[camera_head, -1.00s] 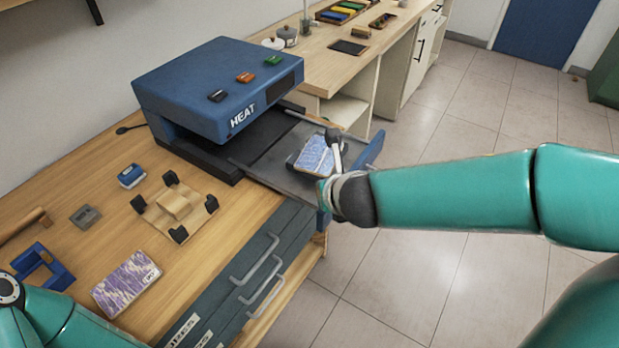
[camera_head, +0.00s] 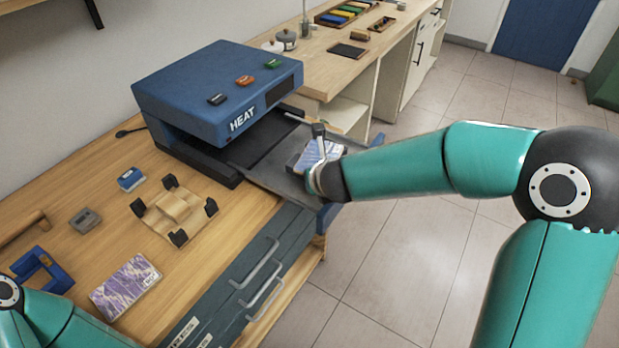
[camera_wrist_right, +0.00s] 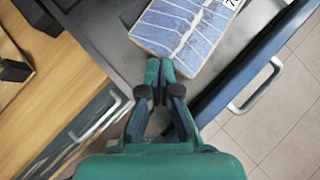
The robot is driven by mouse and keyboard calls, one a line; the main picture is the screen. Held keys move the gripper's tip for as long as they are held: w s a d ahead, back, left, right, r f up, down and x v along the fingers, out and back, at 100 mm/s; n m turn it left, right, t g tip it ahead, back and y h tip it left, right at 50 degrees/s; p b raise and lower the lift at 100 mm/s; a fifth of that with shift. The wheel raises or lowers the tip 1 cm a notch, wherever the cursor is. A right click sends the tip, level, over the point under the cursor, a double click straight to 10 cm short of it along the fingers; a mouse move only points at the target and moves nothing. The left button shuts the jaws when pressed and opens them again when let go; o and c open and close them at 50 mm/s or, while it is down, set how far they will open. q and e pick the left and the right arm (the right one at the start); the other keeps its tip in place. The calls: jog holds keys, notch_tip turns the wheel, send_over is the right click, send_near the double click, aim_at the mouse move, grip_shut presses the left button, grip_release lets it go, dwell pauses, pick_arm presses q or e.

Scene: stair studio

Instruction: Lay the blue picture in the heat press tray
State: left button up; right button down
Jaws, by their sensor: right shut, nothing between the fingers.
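The blue picture (camera_head: 303,158), a flat panel with white streaks and a white label, lies in the pulled-out heat press tray (camera_head: 262,176). My right wrist covers part of it in the head view. In the right wrist view the blue picture (camera_wrist_right: 186,28) lies on the grey tray (camera_wrist_right: 108,30), at an angle to the tray's blue front. My right gripper (camera_wrist_right: 160,68) is shut and empty, its fingertips at the picture's near edge; I cannot tell if they touch it. My left arm shows at the lower left, but its gripper is out of view.
The blue heat press (camera_head: 217,90) stands behind the tray. A purple picture (camera_head: 126,287), a wooden holder with black corners (camera_head: 178,212), a blue block (camera_head: 131,179) and a blue frame (camera_head: 42,270) are on the bench. Drawer handles (camera_head: 256,264) stick out in front.

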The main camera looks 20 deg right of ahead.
jog(key=shift+w+d+p, duration=0.1)
jog(key=shift+w+p, duration=0.25)
jog(key=shift+w, duration=0.85)
jog(key=shift+s, duration=0.1)
